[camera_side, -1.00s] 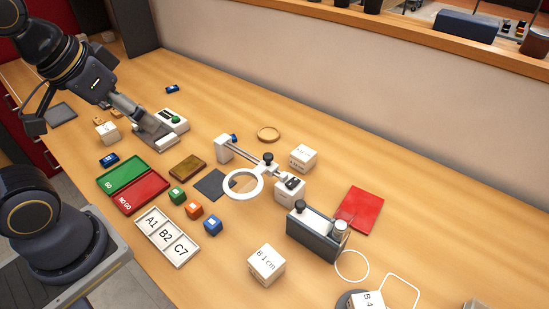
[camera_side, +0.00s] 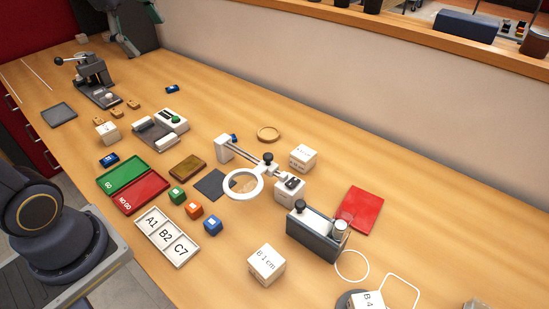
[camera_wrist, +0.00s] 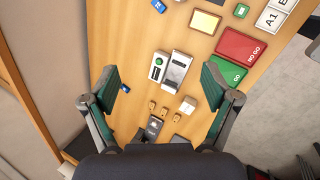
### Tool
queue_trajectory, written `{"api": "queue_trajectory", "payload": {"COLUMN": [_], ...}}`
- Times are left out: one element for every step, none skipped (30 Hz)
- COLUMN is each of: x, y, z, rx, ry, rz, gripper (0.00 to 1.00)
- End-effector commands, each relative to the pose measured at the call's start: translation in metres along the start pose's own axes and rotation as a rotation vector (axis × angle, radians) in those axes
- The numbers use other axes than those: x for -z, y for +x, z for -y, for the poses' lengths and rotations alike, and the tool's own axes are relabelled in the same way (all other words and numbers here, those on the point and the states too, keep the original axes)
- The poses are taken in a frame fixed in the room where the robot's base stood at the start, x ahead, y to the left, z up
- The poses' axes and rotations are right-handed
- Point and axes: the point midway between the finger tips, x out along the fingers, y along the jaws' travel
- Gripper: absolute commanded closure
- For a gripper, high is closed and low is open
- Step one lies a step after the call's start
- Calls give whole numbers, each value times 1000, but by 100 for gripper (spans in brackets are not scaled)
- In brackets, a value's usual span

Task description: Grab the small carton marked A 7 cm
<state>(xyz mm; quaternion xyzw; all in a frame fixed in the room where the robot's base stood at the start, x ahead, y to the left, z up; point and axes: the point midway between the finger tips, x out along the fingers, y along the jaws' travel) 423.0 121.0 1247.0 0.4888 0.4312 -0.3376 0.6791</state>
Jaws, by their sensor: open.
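Several small white cartons stand on the bench. One white carton (camera_side: 107,132) is at the left, its label too small to read; it seems to be the carton (camera_wrist: 188,104) in the wrist view. Another carton (camera_side: 303,158) stands behind the ring magnifier, its label unclear. A carton marked B 1 cm (camera_side: 266,264) is at the front, and one marked B 4 (camera_side: 366,300) is at the bottom edge. I cannot tell which is marked A 7 cm. My gripper (camera_wrist: 160,80) is open and empty, its green-padded fingers wide apart. The side view shows only part of it, at upper left.
A lever press (camera_side: 95,80) stands near the left carton, with small wooden blocks (camera_side: 117,111) between. A white device with a green button (camera_side: 172,120) lies to the right. Green and red trays (camera_side: 138,190), coloured cubes (camera_side: 193,209) and a ring magnifier (camera_side: 243,184) fill the middle.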

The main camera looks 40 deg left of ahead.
Motion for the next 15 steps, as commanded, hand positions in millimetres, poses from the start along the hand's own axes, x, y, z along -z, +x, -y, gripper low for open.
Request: {"api": "queue_trajectory", "payload": {"x": [35, 56, 85, 108, 131, 162, 185, 207, 234, 253, 271, 291, 304, 314, 325], "y": [11, 16, 24, 31, 38, 47, 54, 62, 71, 78, 84, 92, 97, 102, 108], "z": [-19, -28, -37, -42, -45, -45, -44, -41, -34, -27, -20, -10, -1, 7, 19], "rx": [26, 37, 50, 60, 70, 83, 92, 103, 119, 132, 144, 162, 176, 190, 211], "ry": [-197, -310, -454, -555, -651, -764, -838, -903, -971, -1011, -1042, -1077, -1101, -1120, -1145], "rz": [-32, -49, -77, -100, -123, -158, -183, -209, -241, -264, -285, -309, -325, -339, -353], "gripper": [14, 14, 14, 14, 14, 14, 14, 14, 14, 14, 14, 14, 14, 14, 14]}}
